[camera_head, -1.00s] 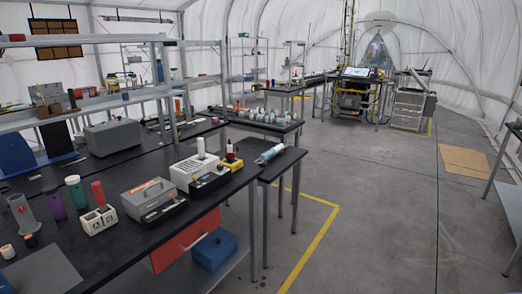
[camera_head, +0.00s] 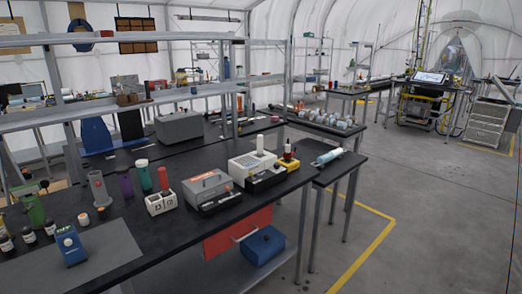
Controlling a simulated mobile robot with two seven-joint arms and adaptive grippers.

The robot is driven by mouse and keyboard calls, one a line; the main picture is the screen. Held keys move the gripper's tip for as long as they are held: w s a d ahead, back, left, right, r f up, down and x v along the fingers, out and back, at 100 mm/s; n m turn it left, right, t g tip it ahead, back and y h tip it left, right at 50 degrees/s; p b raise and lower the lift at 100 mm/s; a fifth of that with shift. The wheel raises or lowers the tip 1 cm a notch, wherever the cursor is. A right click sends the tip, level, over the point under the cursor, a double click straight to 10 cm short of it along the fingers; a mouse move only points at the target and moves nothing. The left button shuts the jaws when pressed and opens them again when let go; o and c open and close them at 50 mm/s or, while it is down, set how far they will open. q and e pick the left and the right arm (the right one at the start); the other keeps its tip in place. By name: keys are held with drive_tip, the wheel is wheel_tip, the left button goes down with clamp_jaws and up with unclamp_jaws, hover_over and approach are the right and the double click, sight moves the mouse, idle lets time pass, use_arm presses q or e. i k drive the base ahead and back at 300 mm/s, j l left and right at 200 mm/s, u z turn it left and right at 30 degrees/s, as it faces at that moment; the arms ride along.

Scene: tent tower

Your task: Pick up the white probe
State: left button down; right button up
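A white upright cylinder (camera_head: 260,145), which looks like the white probe, stands in or on a white box-shaped device (camera_head: 251,168) on the black bench. I cannot tell how it is seated. Neither of my grippers is in view.
The floor (camera_head: 430,220) at right is clear.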

sight(260, 138)
drive_tip(key=i+l+u, duration=0.15)
drive_tip(key=i+l, duration=0.55)
drive_tip(key=l, duration=0.1)
